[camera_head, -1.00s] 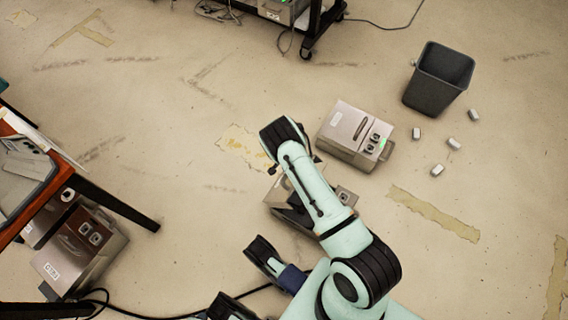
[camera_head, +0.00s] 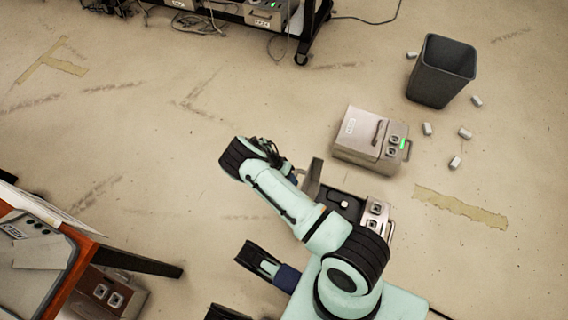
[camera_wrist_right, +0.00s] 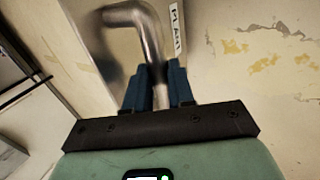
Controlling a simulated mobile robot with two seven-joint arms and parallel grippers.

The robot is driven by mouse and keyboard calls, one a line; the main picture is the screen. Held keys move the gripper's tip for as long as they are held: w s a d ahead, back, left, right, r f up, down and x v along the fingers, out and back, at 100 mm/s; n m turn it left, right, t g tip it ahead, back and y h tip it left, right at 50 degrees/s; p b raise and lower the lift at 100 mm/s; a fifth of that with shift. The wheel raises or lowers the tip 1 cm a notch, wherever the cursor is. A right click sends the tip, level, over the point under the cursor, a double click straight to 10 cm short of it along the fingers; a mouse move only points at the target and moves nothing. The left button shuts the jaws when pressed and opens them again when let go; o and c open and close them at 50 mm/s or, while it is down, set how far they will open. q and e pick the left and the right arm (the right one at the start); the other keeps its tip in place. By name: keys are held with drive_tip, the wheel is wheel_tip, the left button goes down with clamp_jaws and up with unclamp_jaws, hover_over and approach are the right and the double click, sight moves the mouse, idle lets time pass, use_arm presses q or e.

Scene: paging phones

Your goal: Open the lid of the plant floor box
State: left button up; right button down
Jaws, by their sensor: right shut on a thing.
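The plant floor box (camera_head: 378,212) stands on the floor right of my arm in the head view. Its lid (camera_head: 313,178) is raised and tilted up at its left side. The dark inside shows, with a small pale item (camera_head: 345,204) in it. My right gripper (camera_head: 289,170) is at the lid, partly hidden by my arm. In the right wrist view, its blue fingers (camera_wrist_right: 158,72) are shut on the lid's bent metal handle (camera_wrist_right: 140,18). A label (camera_wrist_right: 177,30), only partly legible, is on the lid beside the handle.
A second, closed box (camera_head: 362,138) with a green light stands just behind. A dark bin (camera_head: 441,72) and several small pale blocks (camera_head: 454,162) are at the right. A table (camera_head: 75,268) is at the lower left; a wheeled rack (camera_head: 310,30) is at the top.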

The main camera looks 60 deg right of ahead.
use_arm(q)
drive_tip(key=shift+w, duration=0.3)
use_arm(e)
drive_tip(key=shift+w+a+f, duration=0.25)
drive_tip(key=shift+w, duration=0.05)
drive_tip(key=shift+w, duration=0.1)
drive_tip(key=c, duration=1)
unclamp_jaws()
drive_tip(key=shift+f, duration=0.1)
drive_tip(key=shift+o, duration=0.2)
drive_tip(key=shift+d, duration=0.1)
use_arm(q)
drive_tip(key=shift+t, duration=0.9)
drive_tip(key=w, duration=0.1)
drive_tip(key=w+r+p, duration=0.1)
drive_tip(key=w, duration=0.1)
drive_tip(key=w+r+p, duration=0.1)
drive_tip(key=w, duration=0.1)
drive_tip(key=shift+d+r, duration=0.25)
drive_tip(key=shift+d, duration=0.05)
use_arm(e)
drive_tip(key=v, duration=1.3)
drive_tip(key=shift+r, duration=0.25)
use_arm(q)
drive_tip(key=shift+p, duration=0.3)
